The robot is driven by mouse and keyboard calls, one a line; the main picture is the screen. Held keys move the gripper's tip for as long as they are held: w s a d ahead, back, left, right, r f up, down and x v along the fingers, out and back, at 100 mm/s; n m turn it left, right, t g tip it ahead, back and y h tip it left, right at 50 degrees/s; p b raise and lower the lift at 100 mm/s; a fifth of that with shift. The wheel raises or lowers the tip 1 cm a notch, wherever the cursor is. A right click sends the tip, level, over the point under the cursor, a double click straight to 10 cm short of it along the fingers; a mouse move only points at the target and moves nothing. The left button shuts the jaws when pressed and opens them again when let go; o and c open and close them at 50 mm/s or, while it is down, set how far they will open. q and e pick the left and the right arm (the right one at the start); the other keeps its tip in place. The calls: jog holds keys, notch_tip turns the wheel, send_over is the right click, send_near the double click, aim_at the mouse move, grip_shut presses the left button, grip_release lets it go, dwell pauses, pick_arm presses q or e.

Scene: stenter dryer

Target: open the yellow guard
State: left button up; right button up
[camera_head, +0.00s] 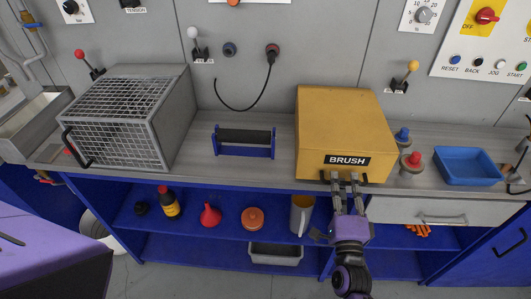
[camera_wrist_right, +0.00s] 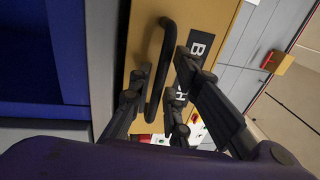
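The yellow guard (camera_head: 345,125) is a box-shaped cover labelled BRUSH, sitting closed on the grey worktop. Its black bar handle (camera_wrist_right: 160,75) is on the front face, below the label, and is mostly covered by my gripper in the head view. My right gripper (camera_head: 346,184) is at this handle, reaching up from below. In the right wrist view, my right gripper (camera_wrist_right: 160,92) is open, with its fingers on either side of the bar and small gaps showing. Whether any finger touches the bar is unclear. My left gripper is not in view.
A grey mesh guard (camera_head: 118,110) stands at the left, and a blue roller stand (camera_head: 245,151) between the guards. Red (camera_head: 411,161) and blue (camera_head: 403,134) knobbed parts and a blue tray (camera_head: 467,166) are right of the yellow guard. A drawer (camera_head: 430,212) lies below.

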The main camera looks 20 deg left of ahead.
jog(key=shift+w, duration=0.35)
jog(key=shift+a, duration=0.1)
grip_shut()
jog(key=shift+r, duration=0.1)
